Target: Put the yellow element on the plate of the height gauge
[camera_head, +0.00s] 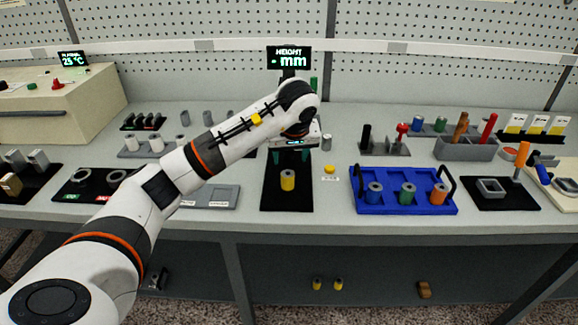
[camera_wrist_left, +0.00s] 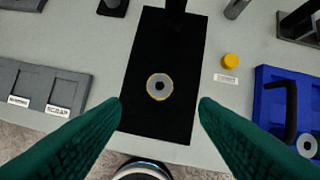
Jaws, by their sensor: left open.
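The yellow element (camera_head: 287,181) is a short upright spool with a grey top and a central hole. It stands on the black plate (camera_head: 287,203) of the height gauge, whose display (camera_head: 289,58) reads "HEIGHT mm". In the left wrist view the yellow element (camera_wrist_left: 159,87) shows from above, with the black plate (camera_wrist_left: 160,122) around it. My left gripper (camera_head: 290,172) is open over the plate. In the wrist view the green fingers (camera_wrist_left: 159,104) are spread wide to either side of the element, with visible gaps and no contact. My right gripper is not in view.
A yellow button (camera_head: 329,169) with a label sits right of the plate. A blue tray (camera_head: 400,207) with blue, green and orange spools stands further right. Grey scrap trays (camera_head: 222,193) lie to the left. Two yellow pieces (camera_head: 328,284) are on the lower shelf.

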